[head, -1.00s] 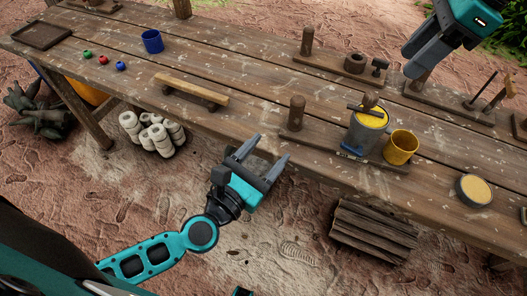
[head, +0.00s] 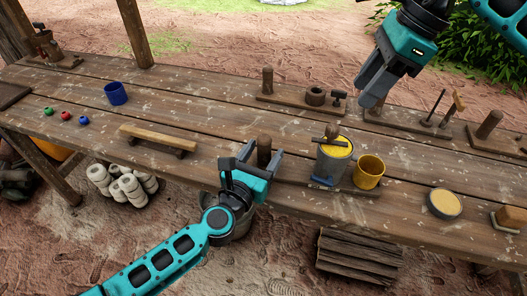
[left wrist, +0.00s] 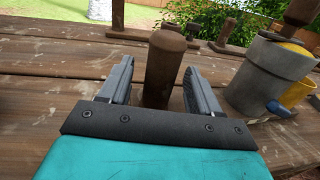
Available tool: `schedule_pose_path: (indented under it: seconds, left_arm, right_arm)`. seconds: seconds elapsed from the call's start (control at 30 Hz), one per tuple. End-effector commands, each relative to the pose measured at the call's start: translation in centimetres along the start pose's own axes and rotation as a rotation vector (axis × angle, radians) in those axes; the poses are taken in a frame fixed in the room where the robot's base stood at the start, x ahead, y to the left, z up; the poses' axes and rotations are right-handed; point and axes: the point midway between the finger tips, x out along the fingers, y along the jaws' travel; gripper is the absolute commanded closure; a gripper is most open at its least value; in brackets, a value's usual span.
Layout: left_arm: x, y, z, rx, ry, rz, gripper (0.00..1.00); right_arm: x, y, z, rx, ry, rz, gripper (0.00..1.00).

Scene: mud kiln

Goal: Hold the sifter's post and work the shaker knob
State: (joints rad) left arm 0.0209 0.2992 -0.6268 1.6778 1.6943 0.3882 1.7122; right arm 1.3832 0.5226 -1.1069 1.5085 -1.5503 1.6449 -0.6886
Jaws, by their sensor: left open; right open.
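The sifter is a grey can (head: 331,165) with yellow contents on a wooden board. Its brown shaker knob (head: 331,131) sits on a bar across the top. The wooden post (head: 265,147) stands upright left of the can. My left gripper (head: 262,152) is open with its fingers on either side of the post; in the left wrist view the post (left wrist: 164,68) rises between the fingertips, with gaps visible on both sides. The sifter can also shows at right there (left wrist: 268,75). My right gripper (head: 368,88) is open and empty above the table's far side, apart from the knob.
A yellow cup (head: 369,173) stands close right of the can. A round yellow-filled dish (head: 444,204) is further right. A wooden bar (head: 158,138) on supports and a blue cup (head: 116,94) lie left. Boards with posts (head: 300,104) stand behind.

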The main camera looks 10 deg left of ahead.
Motion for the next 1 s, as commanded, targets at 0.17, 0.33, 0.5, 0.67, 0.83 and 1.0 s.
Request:
schedule_pose_path:
  seconds: [0.17,0.33,0.5,0.67,0.83,1.0]
  left_arm:
    - [0.71,-0.02,0.01,0.001,0.000,-0.001,0.37]
    - [0.71,-0.02,-0.01,0.001,0.001,-0.001,0.37]
    - [0.69,-0.02,-0.01,0.001,0.001,-0.001,0.48]
    - [0.68,-0.01,-0.01,0.001,0.001,-0.001,0.63]
    - [0.67,-0.01,-0.02,0.001,0.001,0.000,0.79]
    - [0.67,0.00,-0.02,0.001,0.001,0.000,0.96]
  right_arm:
    - [0.00,0.00,0.00,0.000,0.000,0.000,0.57]
    - [0.00,0.00,0.01,0.000,0.000,0.000,0.57]
    - [0.00,0.00,0.01,0.000,0.000,0.000,0.57]
    - [0.00,0.00,0.01,0.000,0.000,0.000,0.57]
    - [0.00,0.00,0.01,0.000,0.000,0.000,0.57]
    - [0.00,0.00,0.00,0.000,0.000,0.000,0.57]
